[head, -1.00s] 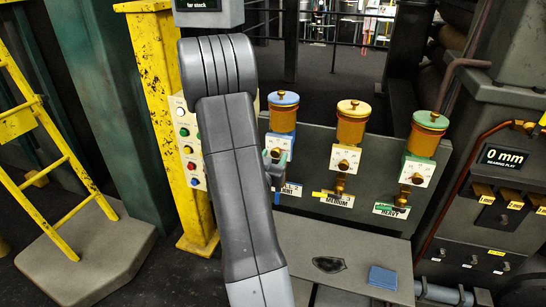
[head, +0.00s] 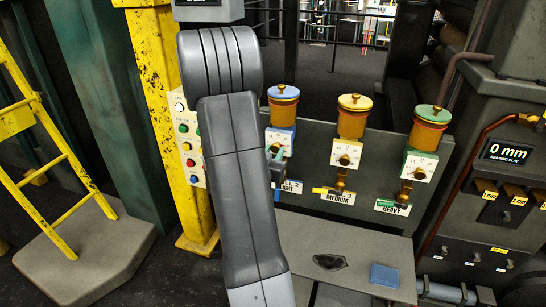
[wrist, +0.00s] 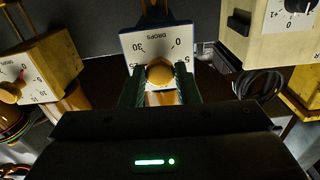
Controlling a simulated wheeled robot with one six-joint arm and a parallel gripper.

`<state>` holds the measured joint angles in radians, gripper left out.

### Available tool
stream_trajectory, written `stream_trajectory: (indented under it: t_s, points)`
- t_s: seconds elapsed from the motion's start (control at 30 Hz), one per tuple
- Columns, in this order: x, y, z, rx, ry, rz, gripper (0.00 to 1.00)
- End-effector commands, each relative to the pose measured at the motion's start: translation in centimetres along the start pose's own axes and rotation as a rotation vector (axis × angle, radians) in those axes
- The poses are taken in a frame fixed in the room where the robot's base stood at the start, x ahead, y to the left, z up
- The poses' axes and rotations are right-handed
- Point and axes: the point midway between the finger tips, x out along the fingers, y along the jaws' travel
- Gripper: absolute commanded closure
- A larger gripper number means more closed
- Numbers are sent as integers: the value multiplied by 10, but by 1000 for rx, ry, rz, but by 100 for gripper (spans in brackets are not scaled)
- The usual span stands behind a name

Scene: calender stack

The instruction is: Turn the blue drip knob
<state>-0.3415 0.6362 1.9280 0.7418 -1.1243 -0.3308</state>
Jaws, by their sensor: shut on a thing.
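The blue-lidded drip cup (head: 283,108) is the leftmost of three on the grey panel, with a white dial plate (head: 283,139) below it. My gripper (head: 276,158) is at this dial, and my arm comes down in front from the left. In the wrist view, my gripper (wrist: 160,85) has its green fingertips on both sides of the round brass-coloured drip knob (wrist: 160,71), shut on it. The dial plate (wrist: 153,43) behind shows "DROPS" with 0, 5 and 30, upside down. The knob's pointer cannot be made out. The head view hides most of the knob.
Yellow-lidded (head: 352,120) and green-lidded (head: 427,132) cups with like dials stand to the right. A button box (head: 187,145) is on the yellow post at left. A grey bench top (head: 330,240) with a blue block (head: 384,275) lies in front.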

Motion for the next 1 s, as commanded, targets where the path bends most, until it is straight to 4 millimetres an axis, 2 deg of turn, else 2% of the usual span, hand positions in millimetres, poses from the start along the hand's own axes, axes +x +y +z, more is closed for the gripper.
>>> stream_trajectory:
  t_s: [0.13, 0.17, 0.27, 0.53, 0.67, 0.77, 1.0]
  points:
    - [0, 0, 0, -1, -2, 1, 94]
    - [0, 0, 0, -1, -2, 1, 69]
    - [0, 0, 0, -1, -2, 0, 50]
    - [-1, 0, 0, -1, -1, 0, 50]
    - [-9, -1, 1, -2, -1, -2, 50]
    - [-24, -1, 2, 0, -1, -3, 50]
    - [-79, -2, 2, 0, 0, -6, 50]
